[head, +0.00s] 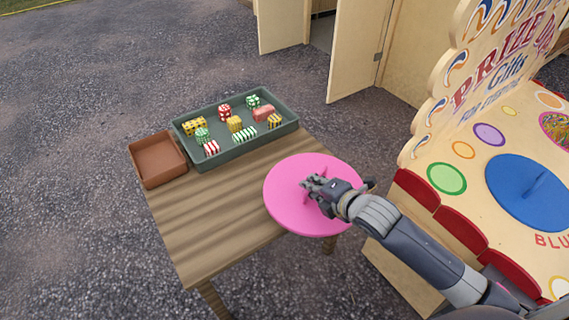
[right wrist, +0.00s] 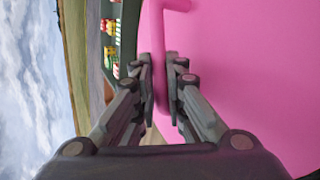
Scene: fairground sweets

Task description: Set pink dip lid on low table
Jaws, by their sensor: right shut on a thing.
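The pink dip lid (head: 285,205) is a round disc over the right edge of the low table (head: 200,225), part of it sticking out past the edge. I cannot tell whether it touches the tabletop. My right gripper (head: 314,187) is at the middle of the lid, shut on its raised handle. In the right wrist view, my right gripper's fingers (right wrist: 160,75) close on both sides of the pink handle (right wrist: 152,35), with the lid's disc (right wrist: 260,80) filling the right side. My left gripper is not in view.
A green-grey tray (head: 242,138) with several striped and dotted sweets stands at the table's back. A brown box (head: 158,160) is at its left corner. The table's front left is bare. A prize board (head: 460,120) with a blue lid (head: 530,190) is on the right.

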